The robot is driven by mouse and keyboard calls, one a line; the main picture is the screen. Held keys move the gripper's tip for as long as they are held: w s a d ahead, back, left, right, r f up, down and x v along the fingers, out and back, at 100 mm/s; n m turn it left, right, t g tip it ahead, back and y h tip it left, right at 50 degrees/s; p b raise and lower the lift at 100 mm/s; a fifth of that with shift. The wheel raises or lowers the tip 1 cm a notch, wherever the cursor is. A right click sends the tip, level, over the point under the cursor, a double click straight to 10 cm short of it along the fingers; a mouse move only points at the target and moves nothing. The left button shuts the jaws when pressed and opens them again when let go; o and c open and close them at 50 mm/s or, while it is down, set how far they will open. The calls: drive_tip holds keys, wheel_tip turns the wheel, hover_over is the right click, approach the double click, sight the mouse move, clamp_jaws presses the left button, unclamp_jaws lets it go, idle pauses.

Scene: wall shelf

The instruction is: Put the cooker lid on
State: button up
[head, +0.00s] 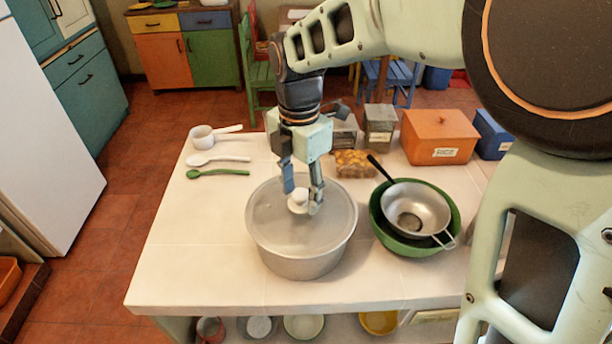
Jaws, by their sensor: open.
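The cooker (300,262) is a wide grey metal pot on the white counter. Its flat grey lid (270,217) lies over the pot's mouth, and it looks level. A pale round knob (298,198) stands at the middle of the lid. My gripper (301,204) points down over the lid, with its open fingers on either side of the knob. I cannot tell whether the fingers touch the knob. The gripper hides part of the lid's far side.
A green bowl (391,247) with a metal strainer (420,202) stands close on the pot's right. Jars and an orange box (438,137) line the back. The counter's front left (190,270) is clear.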

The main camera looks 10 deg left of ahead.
wheel_tip(320, 180, up, 12)
idle(0.4)
idle(0.6)
